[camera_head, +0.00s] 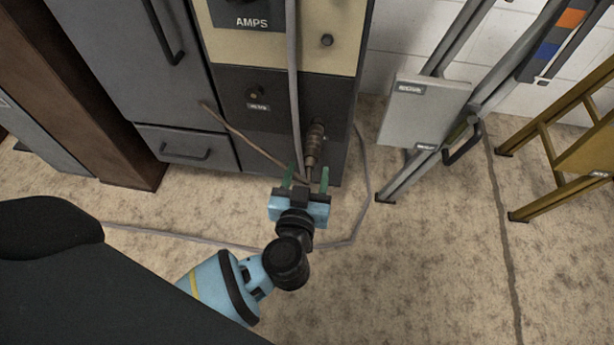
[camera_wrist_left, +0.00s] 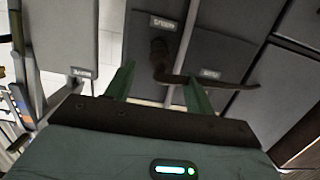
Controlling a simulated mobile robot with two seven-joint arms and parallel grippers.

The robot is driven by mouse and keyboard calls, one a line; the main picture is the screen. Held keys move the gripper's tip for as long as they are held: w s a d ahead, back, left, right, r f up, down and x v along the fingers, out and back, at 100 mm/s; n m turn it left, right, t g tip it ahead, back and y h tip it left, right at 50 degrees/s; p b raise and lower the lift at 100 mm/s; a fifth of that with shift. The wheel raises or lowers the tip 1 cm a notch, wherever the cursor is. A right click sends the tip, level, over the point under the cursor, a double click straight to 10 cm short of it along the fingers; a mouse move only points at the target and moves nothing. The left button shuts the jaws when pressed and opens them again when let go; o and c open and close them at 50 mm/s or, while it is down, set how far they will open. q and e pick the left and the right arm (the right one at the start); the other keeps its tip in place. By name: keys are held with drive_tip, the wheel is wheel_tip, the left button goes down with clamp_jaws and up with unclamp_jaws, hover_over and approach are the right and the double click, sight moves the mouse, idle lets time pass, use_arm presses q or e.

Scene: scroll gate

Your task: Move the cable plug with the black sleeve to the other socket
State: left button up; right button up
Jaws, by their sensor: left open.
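A dark, brownish cable plug (camera_head: 313,145) is at the right side of the lower dark panel (camera_head: 285,125), seemingly seated in a socket there. It also shows in the left wrist view (camera_wrist_left: 158,60). Another round socket (camera_head: 253,96) with a label below it sits up and to the left on the same panel. My left gripper (camera_head: 305,176) is open, its green fingers just below the plug in the head view. In the left wrist view the plug appears between and beyond the fingers (camera_wrist_left: 160,85). I cannot tell whether they touch it. My right gripper is not in view.
A grey cable (camera_head: 294,60) hangs in front of the panel. Another cable (camera_head: 362,190) loops over the floor.

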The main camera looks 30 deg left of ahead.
sight(311, 159)
use_arm(q)
drive_tip(key=b+x, duration=0.2)
drive_tip(key=x, duration=0.3)
drive_tip(key=shift+b, duration=0.3)
drive_tip(key=shift+b+x, duration=0.4)
drive_tip(key=shift+x, duration=0.55)
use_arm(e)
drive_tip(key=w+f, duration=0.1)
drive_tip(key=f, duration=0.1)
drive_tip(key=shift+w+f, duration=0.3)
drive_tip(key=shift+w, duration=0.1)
use_arm(q)
drive_tip(key=c, duration=1.1)
drive_tip(key=o, duration=0.4)
clamp_jaws()
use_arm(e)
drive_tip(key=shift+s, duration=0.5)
use_arm(q)
drive_tip(key=shift+s, duration=0.15)
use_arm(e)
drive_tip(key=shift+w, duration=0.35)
